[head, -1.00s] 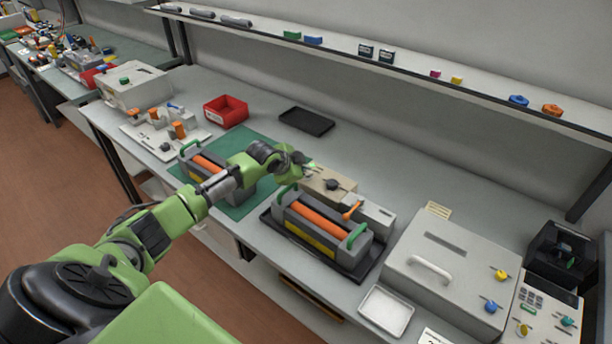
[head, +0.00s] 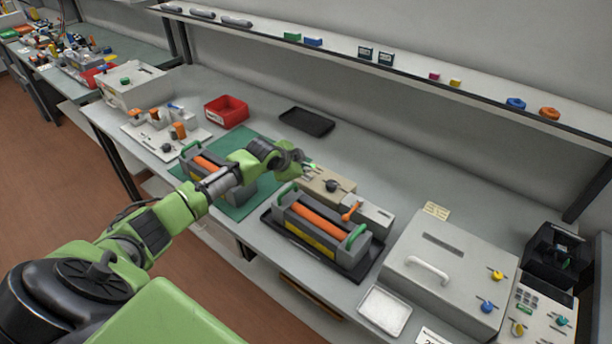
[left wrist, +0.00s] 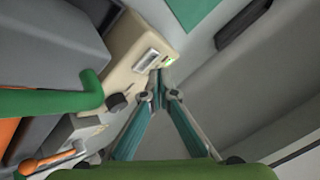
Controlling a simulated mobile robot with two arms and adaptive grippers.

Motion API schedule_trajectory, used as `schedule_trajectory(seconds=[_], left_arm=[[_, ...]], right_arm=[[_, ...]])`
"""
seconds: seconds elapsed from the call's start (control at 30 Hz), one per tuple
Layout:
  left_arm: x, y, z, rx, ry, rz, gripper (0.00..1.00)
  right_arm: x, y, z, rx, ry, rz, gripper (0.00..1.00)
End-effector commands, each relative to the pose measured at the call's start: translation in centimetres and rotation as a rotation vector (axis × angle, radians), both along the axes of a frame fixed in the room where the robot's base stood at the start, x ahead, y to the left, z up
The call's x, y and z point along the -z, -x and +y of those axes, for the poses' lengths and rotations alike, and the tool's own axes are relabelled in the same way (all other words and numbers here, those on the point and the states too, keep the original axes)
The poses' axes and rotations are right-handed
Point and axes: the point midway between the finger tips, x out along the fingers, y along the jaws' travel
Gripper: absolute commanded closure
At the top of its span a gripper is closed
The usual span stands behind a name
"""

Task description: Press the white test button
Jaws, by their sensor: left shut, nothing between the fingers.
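My left gripper (head: 307,167) is at the far left end of a beige box (head: 340,186) on the bench. In the left wrist view its teal fingers (left wrist: 158,88) are shut with nothing between them, and the tips are against or very close to the box (left wrist: 128,42). A small display (left wrist: 146,59) and a bright green spot (left wrist: 169,59) show on the box beside the tips. I cannot make out a white test button; the fingertips may hide it. My right gripper is not in view.
A dark grey unit with an orange roller (head: 318,220) and green handles stands in front of the beige box. An orange lever (head: 351,211) is at its right. A black tray (head: 306,122) lies behind.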

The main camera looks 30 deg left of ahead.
Motion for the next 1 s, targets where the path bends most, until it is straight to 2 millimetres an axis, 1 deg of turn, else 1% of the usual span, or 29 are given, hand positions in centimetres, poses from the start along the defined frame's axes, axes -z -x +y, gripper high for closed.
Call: schedule_trajectory(seconds=[0.5,0.6,1.0], left_arm=[[-4.9,0.0,0.0,-0.001,-0.001,-0.001,1.00],[-5.2,0.0,0.0,0.000,0.000,0.000,1.00],[-5.0,0.0,0.0,0.000,0.000,0.000,1.00]], right_arm=[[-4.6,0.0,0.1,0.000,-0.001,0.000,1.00],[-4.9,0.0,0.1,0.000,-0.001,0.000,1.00],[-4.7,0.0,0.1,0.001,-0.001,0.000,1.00]])
